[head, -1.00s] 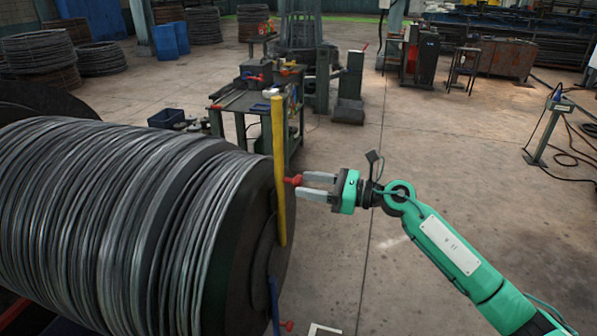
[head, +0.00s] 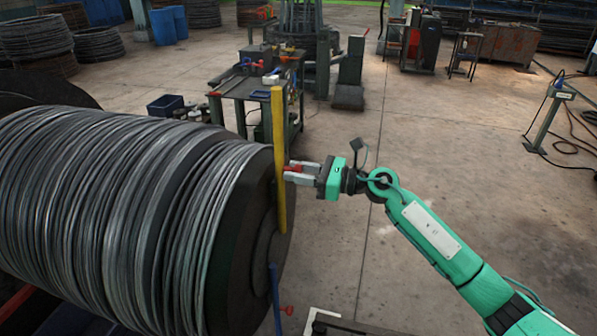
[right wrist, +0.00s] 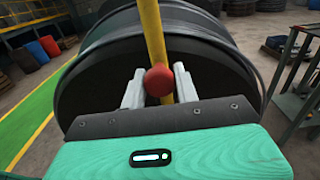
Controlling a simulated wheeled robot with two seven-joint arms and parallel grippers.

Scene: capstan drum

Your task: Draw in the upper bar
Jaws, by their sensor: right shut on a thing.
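The upper bar is a yellow upright bar (head: 279,160) at the end face of the big drum (head: 232,240). It also shows behind the knob in the right wrist view (right wrist: 152,30). A red knob (right wrist: 159,81) sticks out from the yellow bar towards my right gripper. My right gripper (head: 291,171) is shut on this red knob, one grey finger on each side. A blue bar (head: 274,300) with its own red knob (head: 287,310) is lower on the drum end. My left gripper is not in view.
Thick wire coils (head: 110,215) cover the drum. A workbench (head: 262,88) with tools stands behind the yellow bar, with a dark blue bin (head: 165,105) to its left. The floor right of the drum is mostly clear.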

